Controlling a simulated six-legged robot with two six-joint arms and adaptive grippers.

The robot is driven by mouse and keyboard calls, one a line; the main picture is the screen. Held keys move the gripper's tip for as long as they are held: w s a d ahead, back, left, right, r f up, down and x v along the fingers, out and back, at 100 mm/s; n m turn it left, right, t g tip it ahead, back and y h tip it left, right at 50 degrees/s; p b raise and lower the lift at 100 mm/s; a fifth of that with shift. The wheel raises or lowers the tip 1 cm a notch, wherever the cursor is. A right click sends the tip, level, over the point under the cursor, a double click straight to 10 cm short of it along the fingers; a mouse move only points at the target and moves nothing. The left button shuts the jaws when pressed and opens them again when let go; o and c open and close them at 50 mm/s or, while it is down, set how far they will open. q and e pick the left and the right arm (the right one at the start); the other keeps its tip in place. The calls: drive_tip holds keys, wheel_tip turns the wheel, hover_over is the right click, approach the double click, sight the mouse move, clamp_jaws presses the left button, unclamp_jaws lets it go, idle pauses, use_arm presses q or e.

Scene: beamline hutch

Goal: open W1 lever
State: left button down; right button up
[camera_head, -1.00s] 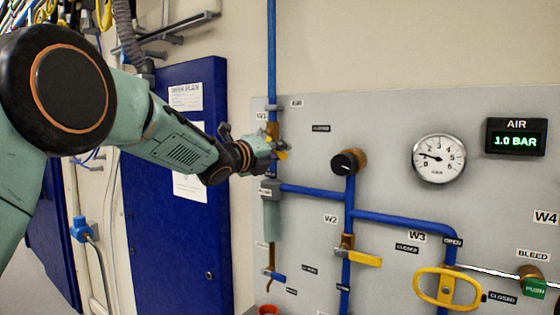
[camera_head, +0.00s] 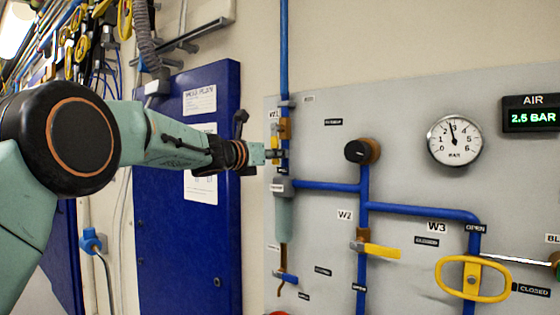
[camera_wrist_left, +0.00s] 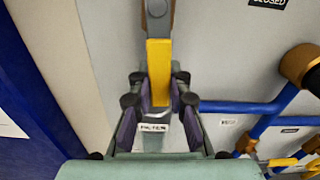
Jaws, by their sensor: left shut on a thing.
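The W1 valve sits on the blue vertical pipe at the panel's left edge, beside its W1 label (camera_head: 273,115). Its yellow lever (camera_head: 284,128) lies about in line with the pipe. My left gripper (camera_head: 276,154) is at the lever's lower end. In the left wrist view the yellow lever (camera_wrist_left: 158,72) runs down between the two fingers of my left gripper (camera_wrist_left: 160,100), which is shut on it. The fingers hide part of the lever and valve. My right gripper is not in view.
The W2 yellow lever (camera_head: 380,250) and W3 yellow handle (camera_head: 471,261) are lower right. A blue cabinet (camera_head: 160,230) stands left of the panel.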

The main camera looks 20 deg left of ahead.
use_arm(q)
drive_tip(key=shift+w+a+f+m, duration=0.1)
drive_tip(key=shift+a+f+m, duration=0.15)
drive_tip(key=shift+m, duration=0.15)
idle(0.3)
drive_tip(key=c, duration=1.6)
unclamp_jaws()
drive_tip(key=shift+c, duration=0.2)
drive_tip(key=o, duration=0.4)
drive_tip(key=shift+a+r, duration=0.15)
drive_tip(key=shift+r, duration=0.05)
drive_tip(key=v, duration=1.2)
